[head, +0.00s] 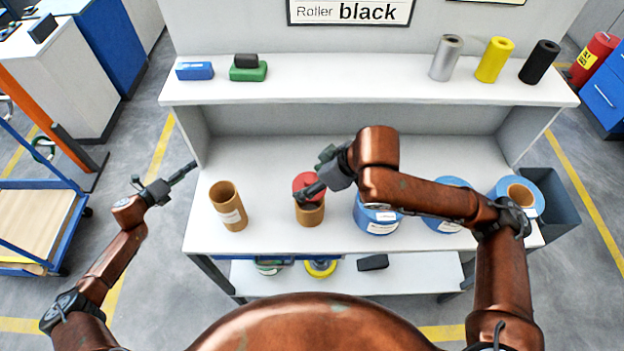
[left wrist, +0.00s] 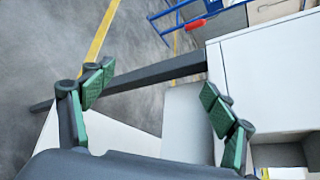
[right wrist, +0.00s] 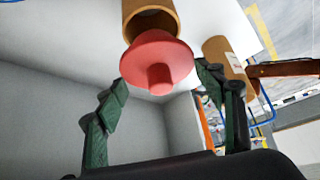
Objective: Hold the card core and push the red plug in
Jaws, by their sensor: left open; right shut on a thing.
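A brown card core (head: 309,214) stands on the table, with the red plug (head: 305,182) at its top. In the right wrist view the plug (right wrist: 158,62) shows its wide flange and stub, at the mouth of the core (right wrist: 150,20); how deep it sits I cannot tell. My right gripper (head: 308,192) is shut on the plug, with a finger on each side of it (right wrist: 162,88). A second, open card core (head: 229,206) with a white label stands to the left. My left gripper (head: 187,170) is open and empty off the table's left edge, clear of both cores; its fingers are spread (left wrist: 157,85).
Blue rolls (head: 377,215) stand on the right of the table, partly behind my right arm. The upper shelf (head: 340,80) holds blue, green and black blocks and silver, yellow and black rolls. A dark bin (head: 560,205) is at the right. The table's back middle is clear.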

